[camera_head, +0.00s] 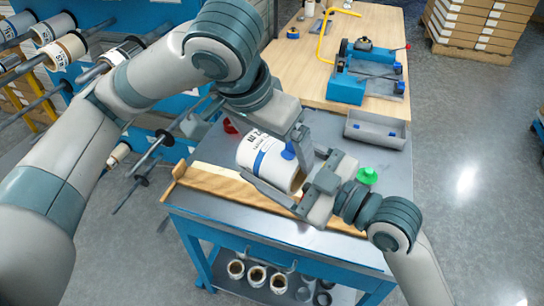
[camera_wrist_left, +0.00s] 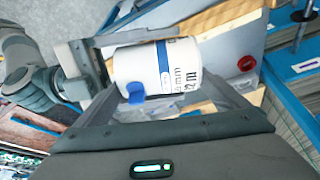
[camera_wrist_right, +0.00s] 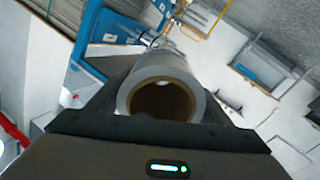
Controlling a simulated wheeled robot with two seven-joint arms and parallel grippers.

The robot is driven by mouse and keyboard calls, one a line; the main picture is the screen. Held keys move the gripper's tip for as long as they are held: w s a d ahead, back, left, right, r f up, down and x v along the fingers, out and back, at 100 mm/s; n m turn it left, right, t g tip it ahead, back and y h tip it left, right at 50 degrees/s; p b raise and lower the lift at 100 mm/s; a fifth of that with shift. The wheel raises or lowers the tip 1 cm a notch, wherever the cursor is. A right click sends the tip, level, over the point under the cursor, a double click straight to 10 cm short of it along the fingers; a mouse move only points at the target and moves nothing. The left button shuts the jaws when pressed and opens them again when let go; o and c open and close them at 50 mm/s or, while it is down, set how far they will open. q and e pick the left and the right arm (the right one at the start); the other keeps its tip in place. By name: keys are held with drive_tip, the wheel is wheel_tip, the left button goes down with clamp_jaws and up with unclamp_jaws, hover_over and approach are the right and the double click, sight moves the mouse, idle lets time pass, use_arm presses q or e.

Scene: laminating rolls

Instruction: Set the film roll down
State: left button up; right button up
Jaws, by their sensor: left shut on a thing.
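The film roll (camera_head: 262,158) is white with a blue band, printed lettering and a blue tab. My left gripper (camera_head: 258,132) reaches it from above and is shut on it. In the left wrist view the roll (camera_wrist_left: 142,68) lies between the two fingers. My right gripper (camera_head: 285,165) is at the roll's right end, with its fingers spread along the roll's sides. In the right wrist view the roll's hollow brown core (camera_wrist_right: 160,101) faces the camera between the open fingers. The roll is over the grey table top (camera_head: 335,130); whether it touches is hidden.
A wooden bar (camera_head: 215,183) runs along the table's front edge. A green object (camera_head: 367,176), a red one (camera_head: 230,126) and a grey tray (camera_head: 375,130) stand nearby. A blue machine (camera_head: 365,75) is behind. A rack with rolls (camera_head: 65,50) stands at left.

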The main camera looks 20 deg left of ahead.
drive_tip(key=c, duration=0.9)
use_arm(q)
drive_tip(key=o, duration=1)
drive_tip(key=shift+r, duration=0.1)
drive_tip(key=v, duration=1.2)
